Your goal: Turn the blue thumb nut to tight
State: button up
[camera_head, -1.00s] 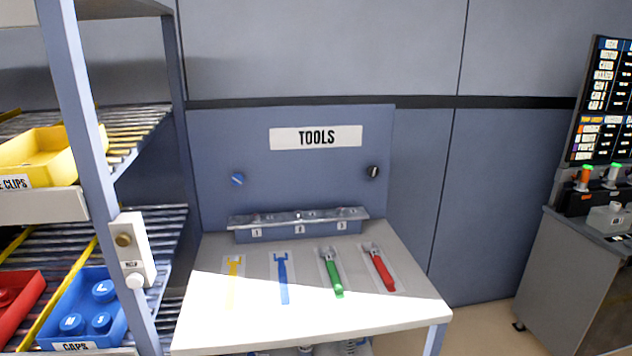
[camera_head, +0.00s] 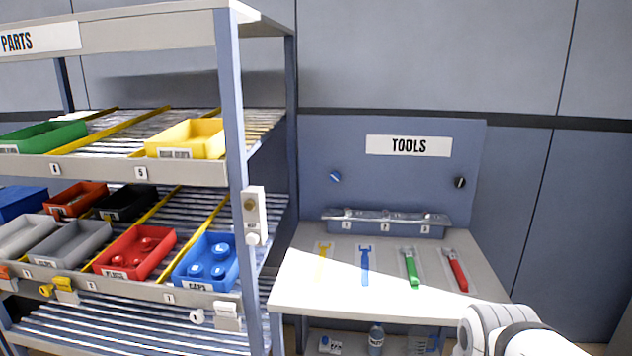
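A small blue knob (camera_head: 335,176) is on the left of the upright blue-grey panel (camera_head: 405,190) behind the tool table. It is the only blue knob-like part I see on that panel, and I cannot tell whether it is the thumb nut or how tight it is. A black knob (camera_head: 460,182) is on the panel's right. Part of my white arm shows at the lower right. My gripper is not in view.
The tool table (camera_head: 300,285) has yellow and blue tool outlines, plus a green-handled wrench (camera_head: 410,268) and a red-handled wrench (camera_head: 456,270). A parts rack (camera_head: 234,120) with several bins stands left, including a blue caps bin (camera_head: 180,277). Bare wall is at right.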

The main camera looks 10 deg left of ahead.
aim_at(334, 176)
jog(key=z, duration=0.05)
jog(key=i, duration=1)
jog(key=u, duration=0.05)
